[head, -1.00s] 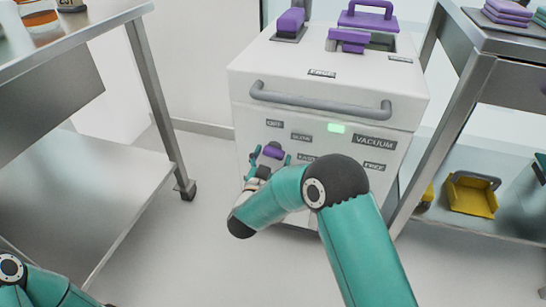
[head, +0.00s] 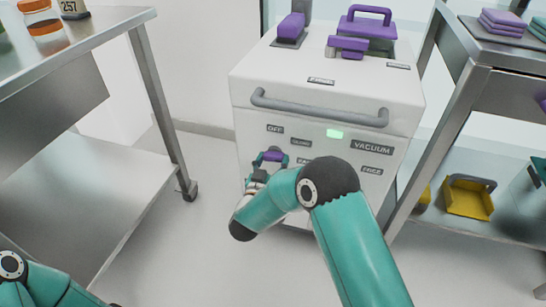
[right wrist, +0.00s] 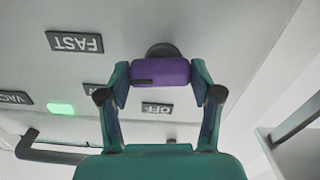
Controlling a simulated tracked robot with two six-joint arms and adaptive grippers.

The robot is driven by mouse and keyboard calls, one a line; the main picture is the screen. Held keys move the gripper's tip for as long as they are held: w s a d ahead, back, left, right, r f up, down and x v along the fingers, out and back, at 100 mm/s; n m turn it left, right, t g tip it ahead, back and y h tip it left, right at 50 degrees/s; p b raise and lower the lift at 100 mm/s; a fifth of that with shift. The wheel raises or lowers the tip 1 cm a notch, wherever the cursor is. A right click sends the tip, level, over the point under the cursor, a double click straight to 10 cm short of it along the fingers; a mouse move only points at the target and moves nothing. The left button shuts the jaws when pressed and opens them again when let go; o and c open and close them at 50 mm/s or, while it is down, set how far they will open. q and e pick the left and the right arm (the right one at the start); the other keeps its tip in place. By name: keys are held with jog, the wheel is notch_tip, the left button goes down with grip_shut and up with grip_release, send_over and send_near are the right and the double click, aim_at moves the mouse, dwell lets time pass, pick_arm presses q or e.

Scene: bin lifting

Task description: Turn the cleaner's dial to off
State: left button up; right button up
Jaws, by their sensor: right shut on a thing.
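The white cleaner (head: 330,105) stands on the floor between two metal tables, with a grey bar handle and a lit green light on its front. Its purple dial (head: 273,155) is on the left of the front panel, below the OFF label (head: 275,128). My right gripper (head: 271,160) is shut on the dial. In the right wrist view, the fingers press both ends of the purple dial (right wrist: 165,72), and a dark mark shows near its left end. That view is upside down, with OFF (right wrist: 158,108) and FAST (right wrist: 75,42) readable. My left gripper is out of view.
A steel table (head: 110,190) stands at left with jars on top. A steel shelf unit (head: 470,75) at right holds purple cloths and a yellow bin (head: 468,200). Purple-handled parts (head: 368,28) sit atop the cleaner. The floor before it is clear.

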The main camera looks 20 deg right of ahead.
jog(key=n+p, duration=0.1)
jog(key=n, duration=0.1)
jog(key=n+p, duration=0.2)
jog(key=shift+r+n, duration=0.2)
jog(key=shift+n, duration=0.1)
jog(key=n+p, duration=0.2)
jog(key=n, duration=0.1)
jog(key=shift+n, duration=0.4)
jog(key=n+p, duration=0.2)
jog(key=n, duration=0.2)
jog(key=shift+a, duration=0.1)
jog(key=shift+w+a+f+n+p, duration=0.1)
jog(key=shift+n+p, duration=0.7)
jog(key=shift+n, duration=1.1)
jog(key=o, duration=1.1)
jog(key=shift+f, duration=0.1)
jog(key=shift+o, duration=0.2)
